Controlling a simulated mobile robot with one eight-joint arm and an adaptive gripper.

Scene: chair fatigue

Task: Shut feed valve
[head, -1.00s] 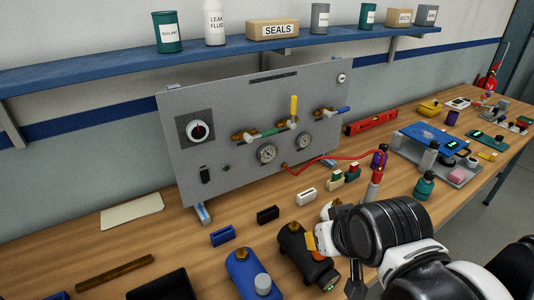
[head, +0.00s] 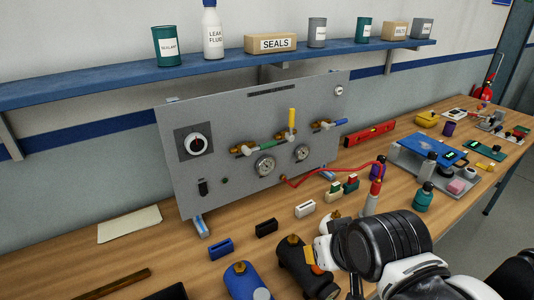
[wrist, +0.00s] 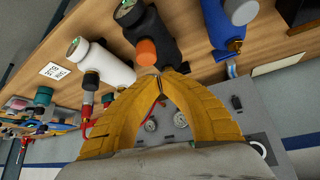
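A grey upright panel (head: 225,110) on the bench carries a row of brass valves with lever handles. The green handle (head: 264,145) lies along its pipe, the yellow handle (head: 292,121) stands upright, and the blue handle (head: 336,123) lies along its line. I cannot read which one is the feed valve. My gripper (head: 310,256) is low in front of the panel, over the bench and apart from the valves. In the wrist view its yellow fingers (wrist: 160,76) meet at their tips, with nothing visible between them. The panel (wrist: 225,108) shows beyond them, partly hidden.
A blue cylinder (head: 241,279) and a black cylinder (head: 297,265) lie close to my gripper. A red hose (head: 335,168) curves from the panel to a red-topped fitting (head: 375,187). Small blocks lie before the panel. A blue shelf (head: 120,80) with containers runs above.

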